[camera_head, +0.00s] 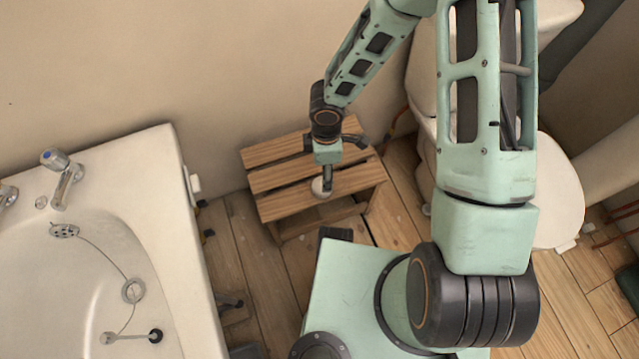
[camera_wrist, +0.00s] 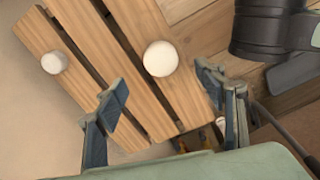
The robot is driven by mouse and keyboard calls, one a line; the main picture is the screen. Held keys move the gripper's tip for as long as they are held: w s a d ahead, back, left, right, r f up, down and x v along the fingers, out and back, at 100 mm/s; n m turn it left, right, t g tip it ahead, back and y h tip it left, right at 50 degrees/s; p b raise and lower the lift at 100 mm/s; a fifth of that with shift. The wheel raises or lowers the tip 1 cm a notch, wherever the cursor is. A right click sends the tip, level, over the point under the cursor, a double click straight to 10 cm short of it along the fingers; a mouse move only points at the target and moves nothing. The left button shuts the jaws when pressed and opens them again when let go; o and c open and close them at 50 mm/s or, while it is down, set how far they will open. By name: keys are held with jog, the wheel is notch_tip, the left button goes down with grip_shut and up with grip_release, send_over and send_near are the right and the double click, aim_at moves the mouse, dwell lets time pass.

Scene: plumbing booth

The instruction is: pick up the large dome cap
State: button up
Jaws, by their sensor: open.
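The large dome cap (camera_wrist: 160,58) is white and round and sits on a slat of the wooden stool (camera_wrist: 95,52). In the wrist view it lies ahead of the gap between my fingertips, with wood showing on both sides. My gripper (camera_wrist: 160,82) is open and empty, one finger on each side of that gap. A smaller white cap (camera_wrist: 54,62) sits on another slat to the left. In the head view my gripper (camera_head: 327,186) points down over the stool (camera_head: 285,178), right by a white cap (camera_head: 319,188) that it partly hides.
A white bathtub (camera_head: 180,220) with taps stands at the left. A toilet (camera_head: 555,190) stands at the right, partly behind my arm. The wall is close behind the stool. Tools (camera_head: 230,302) lie on the plank floor near the tub.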

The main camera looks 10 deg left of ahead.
aim_at(317, 185)
notch_tip(317, 185, down, 10)
jog(key=b, duration=0.4)
jog(key=shift+r, duration=0.2)
jog(key=c, duration=0.9)
